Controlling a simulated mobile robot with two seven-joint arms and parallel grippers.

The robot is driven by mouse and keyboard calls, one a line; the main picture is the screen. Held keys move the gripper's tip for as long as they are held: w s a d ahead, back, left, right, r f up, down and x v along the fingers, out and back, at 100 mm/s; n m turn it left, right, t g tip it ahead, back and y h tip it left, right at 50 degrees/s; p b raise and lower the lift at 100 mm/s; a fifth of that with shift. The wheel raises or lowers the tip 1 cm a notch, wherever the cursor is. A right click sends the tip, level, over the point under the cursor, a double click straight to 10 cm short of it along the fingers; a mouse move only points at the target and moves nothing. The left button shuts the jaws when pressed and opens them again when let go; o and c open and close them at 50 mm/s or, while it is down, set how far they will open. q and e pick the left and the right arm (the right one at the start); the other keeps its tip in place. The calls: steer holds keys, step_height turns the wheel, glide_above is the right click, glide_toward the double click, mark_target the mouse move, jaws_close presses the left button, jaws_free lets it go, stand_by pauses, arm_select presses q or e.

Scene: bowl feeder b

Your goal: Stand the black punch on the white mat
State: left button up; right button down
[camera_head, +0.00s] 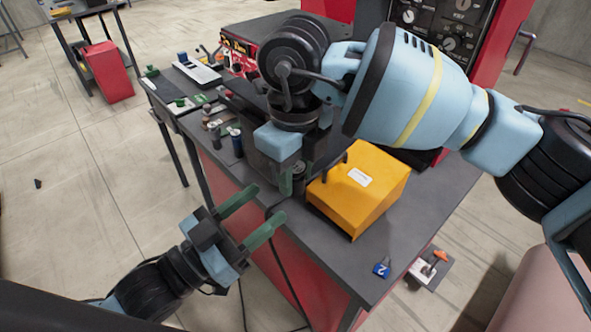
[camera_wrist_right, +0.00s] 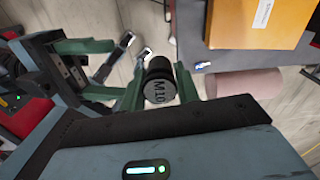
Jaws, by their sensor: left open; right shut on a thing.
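My right gripper (camera_head: 297,180) is shut on a dark cylinder (camera_wrist_right: 160,88) marked M10, which appears to be the black punch. In the right wrist view its round end faces the camera between my green fingers. In the head view the cylinder (camera_head: 299,178) is partly hidden by the fingers, beside the yellow box. My left gripper (camera_head: 270,202) is open and empty, just left of and below the right one; it also shows in the right wrist view (camera_wrist_right: 118,72). A pale flat strip (camera_head: 181,107) at the table's left end may be the white mat; I cannot tell.
The yellow box (camera_head: 362,192) stands right of my right gripper on the dark table (camera_head: 400,233). Small upright cylinders (camera_head: 236,142) stand left of my right wrist. A white tray (camera_head: 198,74) lies farther back. A blue tag (camera_head: 382,270) lies near the front corner.

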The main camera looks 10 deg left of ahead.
arm_select(q)
steer(key=shift+v, duration=2.05)
